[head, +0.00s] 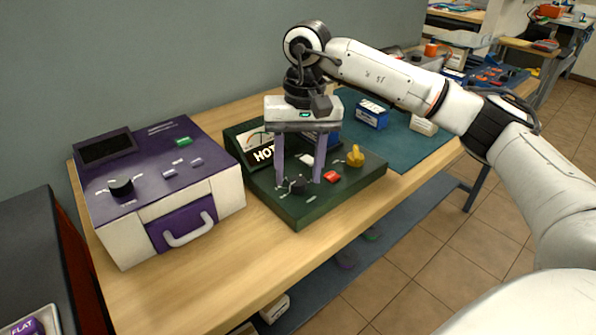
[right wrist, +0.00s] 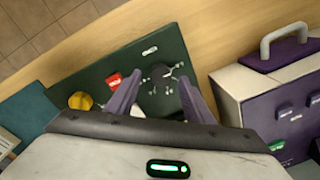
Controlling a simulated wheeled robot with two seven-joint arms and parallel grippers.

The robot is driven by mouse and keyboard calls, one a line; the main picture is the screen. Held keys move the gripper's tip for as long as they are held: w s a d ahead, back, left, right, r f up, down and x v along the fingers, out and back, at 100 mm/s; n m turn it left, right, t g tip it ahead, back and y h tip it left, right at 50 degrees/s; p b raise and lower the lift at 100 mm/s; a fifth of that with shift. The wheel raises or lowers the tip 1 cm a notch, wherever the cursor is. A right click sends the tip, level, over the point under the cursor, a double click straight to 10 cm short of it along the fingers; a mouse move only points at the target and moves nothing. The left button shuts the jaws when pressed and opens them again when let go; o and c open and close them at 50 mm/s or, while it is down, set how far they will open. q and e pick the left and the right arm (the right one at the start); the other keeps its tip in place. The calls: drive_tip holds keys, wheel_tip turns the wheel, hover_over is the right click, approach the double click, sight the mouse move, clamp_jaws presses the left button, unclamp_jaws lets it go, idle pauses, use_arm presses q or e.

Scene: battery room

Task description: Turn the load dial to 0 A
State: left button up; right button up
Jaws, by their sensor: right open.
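The dark green test panel (head: 337,197) lies on the wooden bench and carries a black dial (head: 299,186) with white tick marks around it. I cannot read its scale or setting. My right gripper (head: 297,183) points down over this dial, its two purple fingers open on either side of it. In the right wrist view the dial (right wrist: 162,74) shows between the fingertips of the gripper (right wrist: 160,80). I cannot tell whether the fingers touch it. A second black dial (head: 121,187) is on the purple-topped box (head: 218,187). My left gripper is out of view.
A red switch (head: 331,177) and a yellow knob (head: 355,156) sit close to the dial on the panel. Blue boxes (head: 371,113) lie on a teal mat further back. The bench front is clear.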

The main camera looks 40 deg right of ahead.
sight(301, 180)
wheel_tip(301, 180, up, 10)
drive_tip(key=shift+s+d+f, duration=0.15)
drive_tip(key=shift+d+f, duration=0.05)
drive_tip(key=shift+f, duration=0.05)
drive_tip(key=shift+f, duration=0.1)
idle(0.4)
